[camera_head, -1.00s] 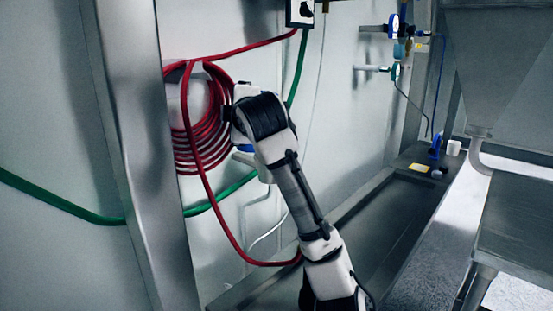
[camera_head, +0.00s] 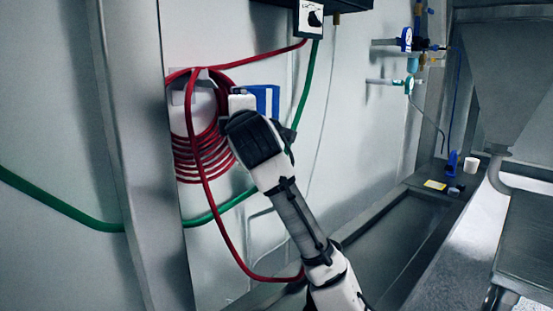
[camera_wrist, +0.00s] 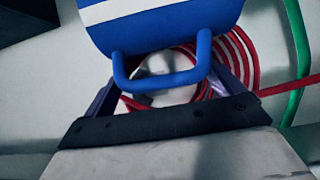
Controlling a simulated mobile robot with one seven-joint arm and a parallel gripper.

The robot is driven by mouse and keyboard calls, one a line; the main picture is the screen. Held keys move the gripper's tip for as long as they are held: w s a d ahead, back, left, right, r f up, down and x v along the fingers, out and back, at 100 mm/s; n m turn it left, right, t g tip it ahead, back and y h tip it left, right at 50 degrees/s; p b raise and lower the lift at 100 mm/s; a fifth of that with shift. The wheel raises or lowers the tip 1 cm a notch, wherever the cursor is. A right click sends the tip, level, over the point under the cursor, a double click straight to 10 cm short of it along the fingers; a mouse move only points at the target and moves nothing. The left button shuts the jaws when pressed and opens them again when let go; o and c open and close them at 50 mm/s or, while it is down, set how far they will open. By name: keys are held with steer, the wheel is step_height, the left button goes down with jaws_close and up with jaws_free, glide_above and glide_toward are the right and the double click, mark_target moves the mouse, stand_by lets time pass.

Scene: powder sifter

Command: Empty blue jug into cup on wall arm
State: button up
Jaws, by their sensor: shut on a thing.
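My gripper (camera_wrist: 170,105) is shut on the handle of the blue jug (camera_wrist: 165,28), which has a white stripe and fills the top of the wrist view. In the head view the jug (camera_head: 272,101) shows above and behind my wrist, against the wall and right of the red hose coil. Its stripe runs upright there, so the jug appears tipped on its side. Its mouth and contents are hidden. A thin bent wall arm (camera_head: 258,216) shows below and behind my arm. No cup is clearly visible on it; my arm covers part of that area.
A red hose coil (camera_head: 200,166) hangs on a white hub (camera_head: 193,109), close left of my wrist. A green hose (camera_head: 303,84) runs down the wall. A steel post (camera_head: 135,150) stands at left.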

steer(key=s+a+r, duration=0.1)
steer(key=s+r+p, duration=0.1)
steer(key=s, duration=0.1)
steer(key=shift+a, duration=0.35)
stand_by(0.5)
